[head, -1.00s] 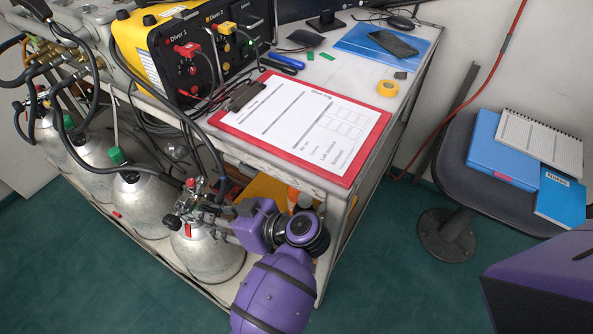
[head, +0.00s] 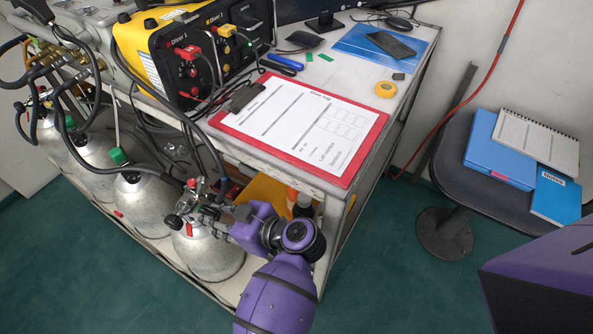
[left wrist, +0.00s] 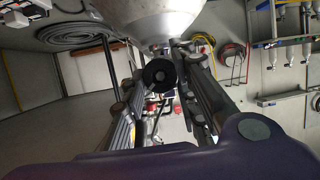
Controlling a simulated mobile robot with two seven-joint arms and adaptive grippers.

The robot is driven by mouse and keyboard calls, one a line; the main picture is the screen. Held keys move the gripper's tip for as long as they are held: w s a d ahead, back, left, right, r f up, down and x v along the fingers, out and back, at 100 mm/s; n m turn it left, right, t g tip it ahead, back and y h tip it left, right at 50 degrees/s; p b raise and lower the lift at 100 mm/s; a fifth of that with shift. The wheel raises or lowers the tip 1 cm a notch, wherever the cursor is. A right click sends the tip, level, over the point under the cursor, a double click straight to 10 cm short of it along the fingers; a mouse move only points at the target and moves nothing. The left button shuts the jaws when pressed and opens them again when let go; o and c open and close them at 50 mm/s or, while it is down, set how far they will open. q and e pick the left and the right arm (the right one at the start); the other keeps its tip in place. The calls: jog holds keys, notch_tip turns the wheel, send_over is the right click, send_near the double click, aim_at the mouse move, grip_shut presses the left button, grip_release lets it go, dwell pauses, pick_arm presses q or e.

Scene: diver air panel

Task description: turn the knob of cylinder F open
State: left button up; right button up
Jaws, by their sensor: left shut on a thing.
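The nearest silver cylinder (head: 212,258) stands upright at the front end of the cylinder row. Its valve (head: 205,195) has hoses and a red tag. No letter F is readable on it. My left gripper (head: 212,221) comes in from the right at the valve, its dark fingers partly merging with the fittings. In the left wrist view, a round black knob (left wrist: 160,75) faces the camera between the two fingers, under the cylinder body (left wrist: 150,20). The left gripper is shut on this knob. How far the knob is turned cannot be told. My right gripper is not in view.
More cylinders (head: 140,205) stand close to the left, with black hoses between. The bench (head: 345,205) edge is just behind my wrist, with a red clipboard (head: 225,122) and the yellow diver panel (head: 143,58) on top. Floor to the right is clear up to the chair (head: 440,150).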

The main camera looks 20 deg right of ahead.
pick_arm(q)
jog(key=shift+d+n+t+h+p, duration=0.3)
jog(key=shift+n+t+h+p, duration=0.1)
jog(key=shift+n+h+p, duration=0.15)
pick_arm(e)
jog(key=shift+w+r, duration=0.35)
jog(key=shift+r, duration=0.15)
pick_arm(q)
jog(key=shift+r+n+t+p, duration=0.15)
jog(key=shift+n+t+p, duration=0.4)
jog(key=shift+n, duration=0.4)
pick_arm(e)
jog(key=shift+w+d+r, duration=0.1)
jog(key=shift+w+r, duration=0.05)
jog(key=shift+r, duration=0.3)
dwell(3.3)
pick_arm(q)
jog(key=o, duration=1)
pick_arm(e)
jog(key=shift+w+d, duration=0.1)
pick_arm(q)
jog(key=shift+a, duration=0.15)
jog(key=shift+s, duration=0.15)
jog(key=v, duration=0.7)
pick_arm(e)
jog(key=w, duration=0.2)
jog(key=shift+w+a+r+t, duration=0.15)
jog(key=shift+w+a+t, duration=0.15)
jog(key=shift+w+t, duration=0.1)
